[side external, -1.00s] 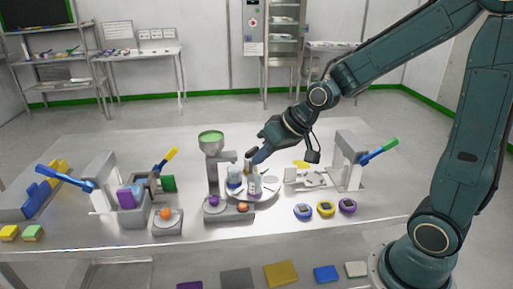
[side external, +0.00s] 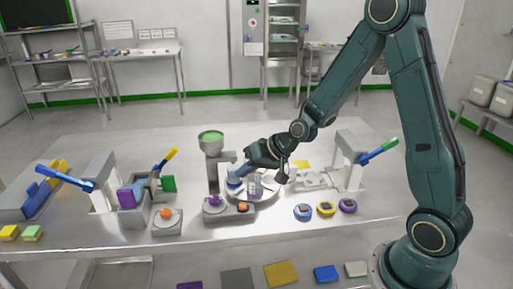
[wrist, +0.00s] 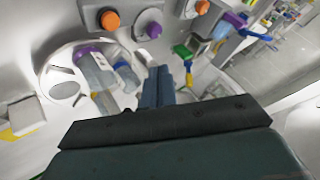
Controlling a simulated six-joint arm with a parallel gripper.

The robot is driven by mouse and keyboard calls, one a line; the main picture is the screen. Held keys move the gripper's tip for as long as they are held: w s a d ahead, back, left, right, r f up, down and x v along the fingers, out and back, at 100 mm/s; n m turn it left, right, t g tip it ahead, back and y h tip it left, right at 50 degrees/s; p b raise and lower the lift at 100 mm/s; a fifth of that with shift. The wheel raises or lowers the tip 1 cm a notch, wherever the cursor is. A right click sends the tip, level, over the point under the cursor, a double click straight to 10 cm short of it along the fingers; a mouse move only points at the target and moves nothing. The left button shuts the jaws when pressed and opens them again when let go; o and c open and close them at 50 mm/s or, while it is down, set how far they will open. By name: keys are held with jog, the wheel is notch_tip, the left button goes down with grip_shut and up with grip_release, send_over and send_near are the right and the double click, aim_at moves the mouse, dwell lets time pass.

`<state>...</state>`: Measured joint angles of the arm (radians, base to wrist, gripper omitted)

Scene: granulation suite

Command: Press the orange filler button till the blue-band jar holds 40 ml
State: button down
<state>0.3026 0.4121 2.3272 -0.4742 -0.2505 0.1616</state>
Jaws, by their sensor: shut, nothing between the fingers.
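The orange filler button (side external: 242,208) sits on the filler's front base, right of a purple button (side external: 213,200). In the wrist view, the orange button (wrist: 109,20) is at the top. A blue-band jar (wrist: 122,65) stands in the round carousel (wrist: 52,75) beside a purple-band jar (wrist: 88,55). In the side view the blue-band jar (side external: 234,184) is partly hidden by my gripper. My gripper (side external: 238,171) is shut and empty, over the carousel near the filler column and behind the buttons. Its fingers (wrist: 161,74) point toward the carousel's edge. The jar's fill level cannot be read.
The filler's hopper (side external: 211,140) with green contents rises left of my gripper. Another orange button (side external: 166,214) is on a separate box further left. A press with a green-ended lever (side external: 380,150) stands right. Three round timers (side external: 326,209) lie at front right.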

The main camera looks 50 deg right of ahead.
aim_at(246, 206)
jog(key=shift+f, duration=0.1)
dwell(0.3)
jog(key=shift+f, duration=4.3)
jog(key=shift+f, duration=0.95)
jog(key=shift+r, duration=0.95)
jog(key=shift+r, duration=0.1)
jog(key=shift+r, duration=2.4)
